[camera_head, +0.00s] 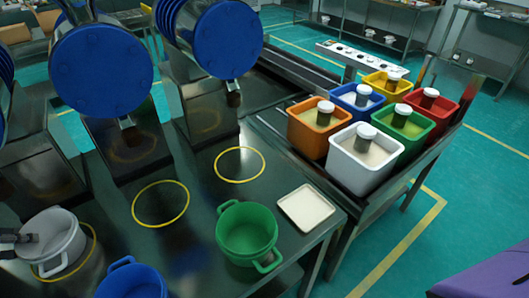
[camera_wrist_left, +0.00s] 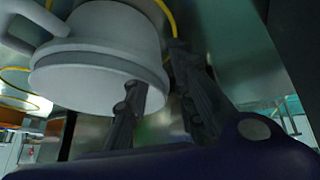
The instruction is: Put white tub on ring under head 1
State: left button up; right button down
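The white tub (camera_head: 58,238) stands upright at the lower left of the table, over the leftmost yellow ring (camera_head: 94,250). The ring's edge shows on its right and front sides; the rest is hidden. In the left wrist view the white tub (camera_wrist_left: 105,45) fills the upper left, with one handle at far left. My left gripper (camera_head: 28,238) is at the tub's left rim. In the left wrist view its fingers (camera_wrist_left: 160,82) are apart, close by the tub's rim; I cannot tell whether they touch it. My right gripper is not in view.
Blue round heads (camera_head: 101,70) (camera_head: 228,40) overhang the table. Two rings (camera_head: 161,182) (camera_head: 240,148) lie empty. A blue tub (camera_head: 131,282), a green tub (camera_head: 247,233) and a white tray (camera_head: 306,208) stand nearby. Several coloured bins (camera_head: 362,175) sit on the right.

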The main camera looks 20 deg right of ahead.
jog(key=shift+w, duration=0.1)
